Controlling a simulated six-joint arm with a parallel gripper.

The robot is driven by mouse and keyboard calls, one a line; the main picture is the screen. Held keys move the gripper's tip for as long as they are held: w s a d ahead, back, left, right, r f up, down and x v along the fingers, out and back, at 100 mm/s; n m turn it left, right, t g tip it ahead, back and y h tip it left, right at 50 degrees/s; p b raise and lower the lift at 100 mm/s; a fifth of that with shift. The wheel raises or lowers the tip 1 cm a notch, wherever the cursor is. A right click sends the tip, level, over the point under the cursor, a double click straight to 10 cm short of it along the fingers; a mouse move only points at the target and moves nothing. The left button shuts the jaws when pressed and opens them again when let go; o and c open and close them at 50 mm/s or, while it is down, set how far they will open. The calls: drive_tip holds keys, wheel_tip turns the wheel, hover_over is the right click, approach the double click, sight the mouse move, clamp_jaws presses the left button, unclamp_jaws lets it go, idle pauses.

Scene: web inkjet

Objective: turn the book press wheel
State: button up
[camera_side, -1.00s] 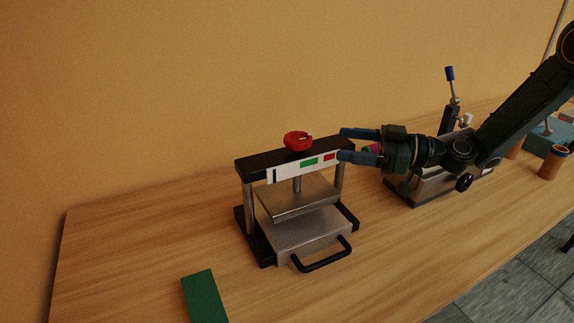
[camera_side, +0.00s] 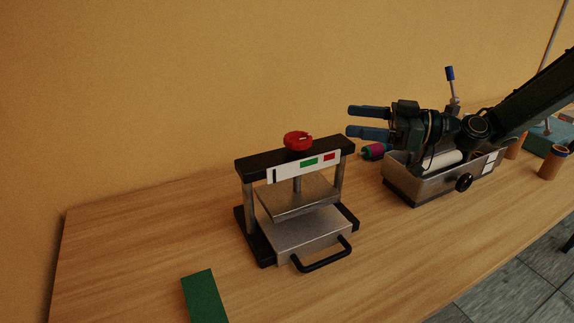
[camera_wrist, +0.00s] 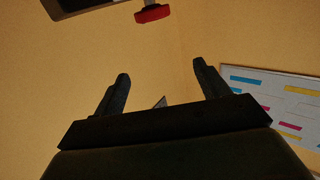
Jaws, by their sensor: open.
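The book press stands on the table with a black top beam (camera_side: 252,162), metal plates and a black front handle. Its red wheel (camera_side: 298,141) sits on top of the beam.
A grey machine (camera_side: 420,187) with a white roller, black knob and blue-tipped lever (camera_side: 450,74) stands right of the press, under my arm. A green block (camera_side: 204,297) lies at front left. Orange cylinders (camera_side: 549,164) stand at far right. A chart (camera_wrist: 285,100) with coloured bars shows in the wrist view.

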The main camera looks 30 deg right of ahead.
wheel_tip(320, 180, up, 13)
drive_tip(key=w+a+f+m+h, duration=0.1)
drive_tip(key=w+a+f+h, duration=0.1)
drive_tip(key=f, duration=0.1)
drive_tip(key=w+a+f+m+h, duration=0.2)
drive_tip(key=a+f+h, duration=0.1)
drive_tip(key=w+a+f+m+t+h, duration=0.1)
drive_tip(key=w+a+f+m+h, duration=0.1)
drive_tip(key=w+a+f, duration=0.1)
drive_tip(key=shift+f+h, duration=0.4)
drive_tip(key=shift+a+f+m+t+h, duration=0.25)
drive_tip(key=shift+a+m+t+h, duration=0.15)
drive_tip(key=shift+a+m+h, duration=0.55)
drive_tip(key=shift+s+a+r+m+t+h, duration=0.2)
drive_tip(key=shift+r+m+h, duration=0.05)
drive_tip(key=shift+h, duration=0.4)
drive_tip(key=shift+s+a+r+m+t+h, duration=0.15)
drive_tip(key=shift+s+r+m+t+h, duration=0.1)
drive_tip(key=shift+h, duration=0.35)
drive_tip(key=s+a+r+m+t+h, duration=0.35)
drive_tip(key=s+r+m+h, duration=0.3)
drive_tip(key=s+r, duration=0.3)
approach(300, 138)
drive_tip(key=shift+s+a+f+n+h, duration=0.15)
drive_tip(key=shift+s+a+n+h, duration=0.1)
drive_tip(key=shift+s+a+n, duration=0.25)
drive_tip(key=shift+d, duration=0.1)
